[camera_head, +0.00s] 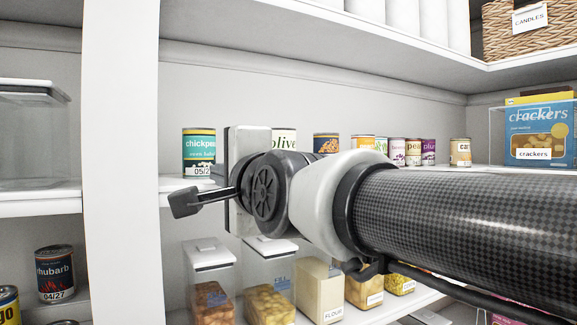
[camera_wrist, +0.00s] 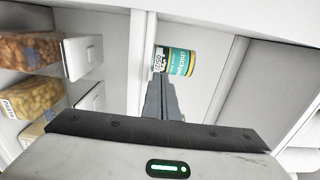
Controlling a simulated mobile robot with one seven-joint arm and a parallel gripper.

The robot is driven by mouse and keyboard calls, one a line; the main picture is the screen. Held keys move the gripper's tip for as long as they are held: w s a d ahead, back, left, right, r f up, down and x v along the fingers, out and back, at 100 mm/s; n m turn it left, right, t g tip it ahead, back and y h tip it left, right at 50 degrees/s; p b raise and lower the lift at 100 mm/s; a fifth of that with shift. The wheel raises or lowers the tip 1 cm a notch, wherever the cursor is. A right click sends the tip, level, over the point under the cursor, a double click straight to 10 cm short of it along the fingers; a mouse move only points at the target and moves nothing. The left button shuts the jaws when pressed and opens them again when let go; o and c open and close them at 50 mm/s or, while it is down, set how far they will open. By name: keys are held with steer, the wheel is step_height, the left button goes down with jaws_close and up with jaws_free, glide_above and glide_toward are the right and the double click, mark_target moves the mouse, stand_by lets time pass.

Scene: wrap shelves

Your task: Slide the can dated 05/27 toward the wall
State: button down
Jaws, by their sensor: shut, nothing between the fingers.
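A teal can labelled chickpeas (camera_head: 199,146) stands upright on the middle shelf, near its left end. Its date tag is partly hidden by my gripper in the head view and reads "05/2" there. The can also shows in the wrist view (camera_wrist: 182,61), turned sideways, with the tag at its base just beyond the fingertips. In the wrist view the closed fingers (camera_wrist: 159,82) point at the can's lower part. I cannot tell whether they touch it.
An olive can (camera_head: 284,140) and several other cans stand to the right, partly behind my arm. A white upright post (camera_head: 120,150) is to the left. Clear food containers (camera_head: 209,265) stand on the shelf below. Bare shelf lies between the can and the back wall.

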mark_target(204, 169)
steer(key=p+x, duration=0.2)
steer(key=x, duration=0.6)
steer(key=shift+w, duration=0.15)
steer(key=shift+w+a, duration=0.1)
steer(key=shift+w, duration=0.05)
steer(key=shift+x, duration=1.6)
